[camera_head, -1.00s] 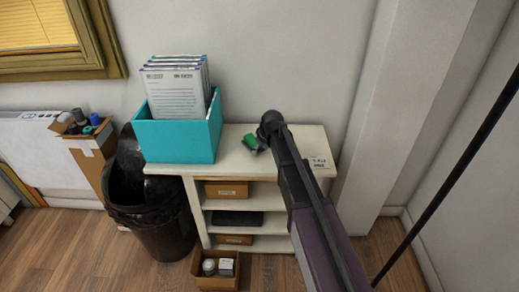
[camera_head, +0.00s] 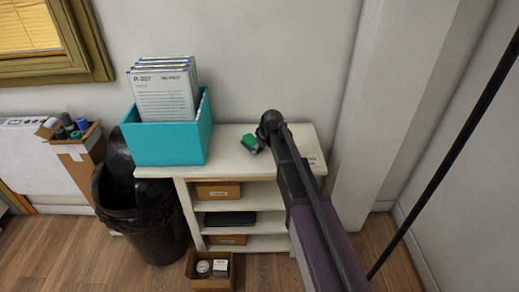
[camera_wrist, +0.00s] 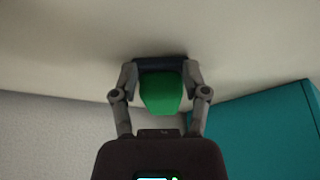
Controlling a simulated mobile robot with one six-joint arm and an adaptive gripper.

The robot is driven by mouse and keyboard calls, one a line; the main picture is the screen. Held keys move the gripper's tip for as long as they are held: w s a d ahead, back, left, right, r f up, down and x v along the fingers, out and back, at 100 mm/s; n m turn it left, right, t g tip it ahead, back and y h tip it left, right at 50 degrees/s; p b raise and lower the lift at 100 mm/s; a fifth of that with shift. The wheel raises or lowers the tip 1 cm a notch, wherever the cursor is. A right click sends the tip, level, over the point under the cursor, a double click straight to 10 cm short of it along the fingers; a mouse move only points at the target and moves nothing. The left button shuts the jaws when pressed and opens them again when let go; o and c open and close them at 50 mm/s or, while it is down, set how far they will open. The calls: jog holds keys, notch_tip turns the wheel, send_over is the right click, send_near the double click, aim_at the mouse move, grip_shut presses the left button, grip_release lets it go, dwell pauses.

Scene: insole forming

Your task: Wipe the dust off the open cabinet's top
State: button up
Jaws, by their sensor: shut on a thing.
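The open cabinet (camera_head: 233,166) is a low white shelf unit against the wall, and its pale top is in view. I cannot make out dust on it at this size. My gripper (camera_head: 252,143) is over the middle of the top, right of the teal box. In the wrist view my gripper (camera_wrist: 160,85) is shut on a green block with a dark base (camera_wrist: 160,92). The block also shows in the head view (camera_head: 250,141), at or close to the top surface; I cannot tell if it touches. My arm hides part of the cabinet's right side.
A teal box (camera_head: 165,145) of upright folders stands on the cabinet's left end. A white label (camera_head: 315,160) lies at the right end. A black bin (camera_head: 145,215) stands left, a small open box (camera_head: 210,270) on the floor in front. The wall is close behind.

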aim_at(268, 152)
jog(key=shift+d, duration=0.15)
jog(key=shift+d, duration=1.5)
jog(key=shift+d, duration=0.2)
jog(key=shift+d, duration=1.55)
notch_tip(268, 152, up, 6)
jog(key=p, duration=0.6)
